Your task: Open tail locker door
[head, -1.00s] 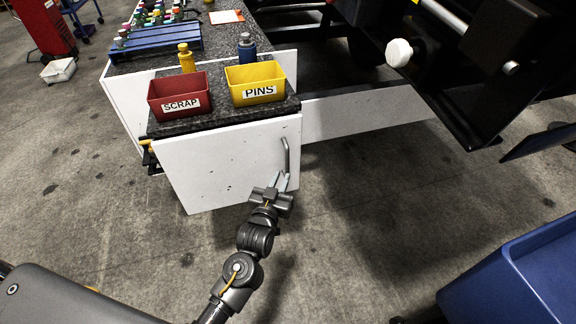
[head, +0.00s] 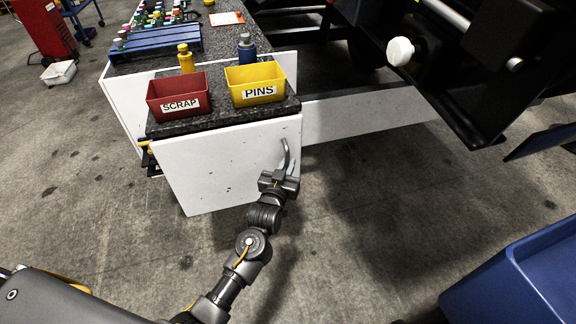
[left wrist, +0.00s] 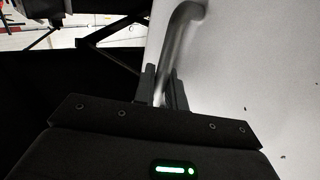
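The tail locker door (head: 222,172) is a white speckled panel on the front of the bench end, below the two bins. My left gripper (head: 280,174) is at the lower part of this handle. In the left wrist view the handle (left wrist: 178,38) runs down between the two dark fingers (left wrist: 164,88), which sit close on either side of it and look shut on it. The fingertips are mostly hidden in the head view. My right gripper is not in view.
A red SCRAP bin (head: 179,97) and a yellow PINS bin (head: 256,84) stand on the bench top above the door. A blue container (head: 515,272) is at lower right. Dark machinery (head: 470,70) overhangs at upper right. The floor before the door is clear.

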